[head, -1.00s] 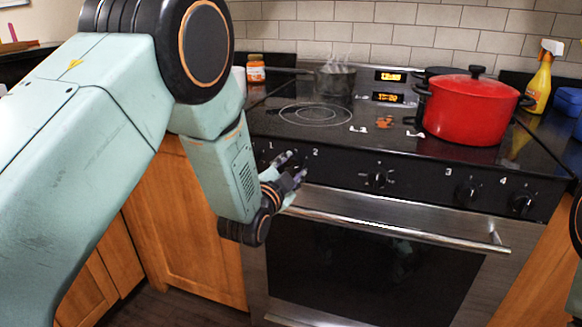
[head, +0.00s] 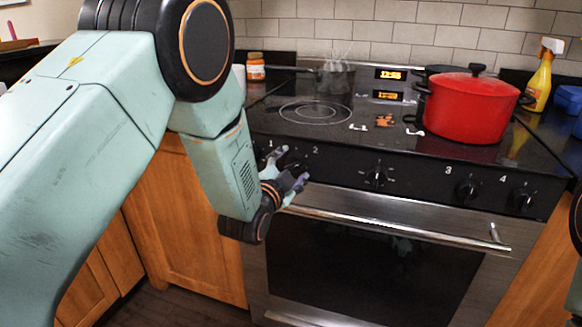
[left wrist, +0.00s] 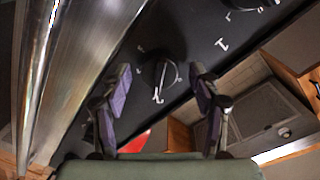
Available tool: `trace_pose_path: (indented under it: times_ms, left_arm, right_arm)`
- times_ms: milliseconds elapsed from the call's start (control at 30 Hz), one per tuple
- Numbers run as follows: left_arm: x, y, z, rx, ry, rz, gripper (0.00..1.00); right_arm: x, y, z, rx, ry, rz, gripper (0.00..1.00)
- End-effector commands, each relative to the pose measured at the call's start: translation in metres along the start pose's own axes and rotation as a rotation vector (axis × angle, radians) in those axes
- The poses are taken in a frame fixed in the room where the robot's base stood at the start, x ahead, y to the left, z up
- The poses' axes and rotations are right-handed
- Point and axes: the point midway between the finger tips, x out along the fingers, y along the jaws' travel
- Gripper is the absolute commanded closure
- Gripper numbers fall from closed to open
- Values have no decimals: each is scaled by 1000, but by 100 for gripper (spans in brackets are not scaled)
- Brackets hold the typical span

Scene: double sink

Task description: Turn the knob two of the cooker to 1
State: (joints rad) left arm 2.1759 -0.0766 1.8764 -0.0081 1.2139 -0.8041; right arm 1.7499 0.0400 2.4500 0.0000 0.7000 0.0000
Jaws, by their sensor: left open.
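The cooker (head: 420,165) has a black front panel with numbered knobs. Knob two is mostly hidden behind my left gripper (head: 290,167) in the head view, near the white "2" label. In the left wrist view I take the dark knob with white marks (left wrist: 168,72) to be knob two. It lies ahead, between the two spread fingers of my left gripper (left wrist: 162,78). I see no clear contact, and I cannot read its setting. The left gripper is open. My right gripper is not in view.
The oven handle (head: 400,231) runs just below the panel. A red pot (head: 470,108) and a steaming dark pot (head: 334,82) stand on the cooktop. Knobs three (head: 467,189) and four (head: 523,199) are to the right. A yellow spray bottle (head: 540,82) stands at the back right.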

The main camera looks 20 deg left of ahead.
Motion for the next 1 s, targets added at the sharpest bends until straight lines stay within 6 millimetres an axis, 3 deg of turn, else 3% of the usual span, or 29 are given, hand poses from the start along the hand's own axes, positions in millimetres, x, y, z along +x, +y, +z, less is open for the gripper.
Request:
trace_pose_path:
  times_ms: [267,700,1000]
  left_arm:
    - [-13,0,0,0,-1,1,38]
    - [-91,0,0,0,-2,2,38]
    - [-119,0,0,0,0,1,38]
  right_arm:
    - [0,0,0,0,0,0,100]
    - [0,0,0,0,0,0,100]
    - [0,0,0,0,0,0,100]
